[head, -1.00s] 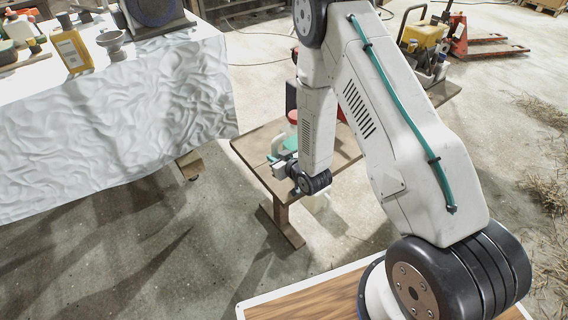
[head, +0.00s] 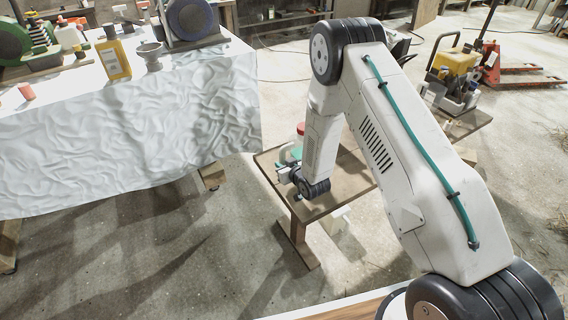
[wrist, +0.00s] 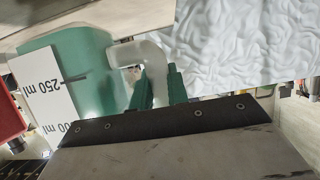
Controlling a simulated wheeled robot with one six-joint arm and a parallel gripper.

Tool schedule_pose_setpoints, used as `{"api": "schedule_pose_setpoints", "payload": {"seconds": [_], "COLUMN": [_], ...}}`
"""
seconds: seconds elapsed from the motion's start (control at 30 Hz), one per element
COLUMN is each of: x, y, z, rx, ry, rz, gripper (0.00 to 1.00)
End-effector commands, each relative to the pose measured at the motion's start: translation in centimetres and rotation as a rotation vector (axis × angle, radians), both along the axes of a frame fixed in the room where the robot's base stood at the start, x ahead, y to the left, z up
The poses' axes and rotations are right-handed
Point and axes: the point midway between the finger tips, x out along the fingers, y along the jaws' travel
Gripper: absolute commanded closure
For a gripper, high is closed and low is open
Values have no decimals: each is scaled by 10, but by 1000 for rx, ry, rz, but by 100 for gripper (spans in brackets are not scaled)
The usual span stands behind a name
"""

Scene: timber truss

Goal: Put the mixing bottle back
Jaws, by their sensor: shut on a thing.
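The mixing bottle shows in the wrist view (wrist: 85,65) as a translucent green body with a pale handle and a white scale strip marked 250 ml. My gripper (wrist: 158,84) is shut on the handle, with a teal finger on each side of it. In the head view the bottle (head: 289,153) is partly hidden behind my forearm, over the small brown table (head: 330,200). I cannot tell whether its base touches that table. The bottle's lower end is out of the wrist view.
A table with a crumpled white cloth (head: 150,130) stands at the left. It holds a yellow bottle (head: 114,60), a grey mortar (head: 150,56) and a grinder (head: 190,20). A yellow case (head: 455,65) and a red pallet jack (head: 490,65) are at the right. Open concrete floor lies in front.

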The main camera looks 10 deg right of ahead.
Motion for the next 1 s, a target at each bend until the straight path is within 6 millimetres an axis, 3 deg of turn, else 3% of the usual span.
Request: {"api": "schedule_pose_setpoints", "payload": {"seconds": [0.2, 0.6, 0.63, 0.7, 1.0], "x": [0, 1, 0, 0, 0], "y": [0, 0, 0, 0, 0], "z": [-19, -22, -22, -22, -20], "rx": [-1, 0, 0, 0, 0], "ry": [-1, -2, 0, 0, -1], "rz": [0, 0, 0, 0, 0], "gripper": [100, 100, 76, 62, 62]}}
